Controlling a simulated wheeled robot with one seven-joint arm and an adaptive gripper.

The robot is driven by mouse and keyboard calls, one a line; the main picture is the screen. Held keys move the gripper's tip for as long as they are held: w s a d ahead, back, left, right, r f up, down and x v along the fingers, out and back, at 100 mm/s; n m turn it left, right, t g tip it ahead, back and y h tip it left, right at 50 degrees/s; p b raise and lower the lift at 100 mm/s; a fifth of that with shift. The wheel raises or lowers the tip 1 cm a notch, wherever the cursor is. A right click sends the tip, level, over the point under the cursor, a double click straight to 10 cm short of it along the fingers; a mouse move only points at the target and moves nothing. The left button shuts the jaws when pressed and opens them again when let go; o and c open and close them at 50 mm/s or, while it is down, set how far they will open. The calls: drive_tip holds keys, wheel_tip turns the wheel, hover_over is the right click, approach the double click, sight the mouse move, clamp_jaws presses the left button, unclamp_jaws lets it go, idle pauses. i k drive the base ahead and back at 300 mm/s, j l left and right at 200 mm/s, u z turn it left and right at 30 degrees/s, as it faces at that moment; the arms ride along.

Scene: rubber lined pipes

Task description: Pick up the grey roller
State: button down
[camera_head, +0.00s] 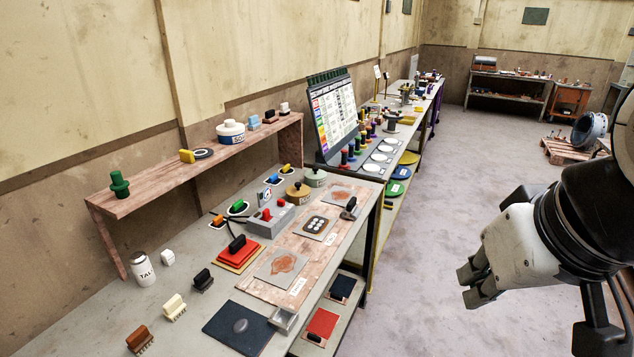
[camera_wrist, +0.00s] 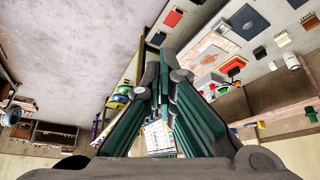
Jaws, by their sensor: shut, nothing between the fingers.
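My gripper (camera_head: 476,286) is shut and empty, out over the open floor to the right of the workbench, well apart from everything on it. In the wrist view, its fingers (camera_wrist: 160,78) come together in the middle of the picture. A small grey tool with a dark handle (camera_head: 349,208) lies on the pinkish board at the bench's far right edge; it may be the grey roller, but it is too small to tell. No other thing is clearly a grey roller.
The bench (camera_head: 235,285) carries several block-handled brushes, a dark mat (camera_head: 238,328), a white TALC bottle (camera_head: 142,268) and red sheets (camera_head: 240,255). A raised wooden shelf (camera_head: 160,187) runs along the wall. The floor (camera_head: 430,180) right of the bench is clear.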

sight(351, 211)
drive_tip(key=i+l, duration=0.75)
drive_tip(key=i, duration=0.2)
drive_tip(key=i+l, duration=0.75)
drive_tip(key=i, duration=0.2)
drive_tip(key=u, duration=0.05)
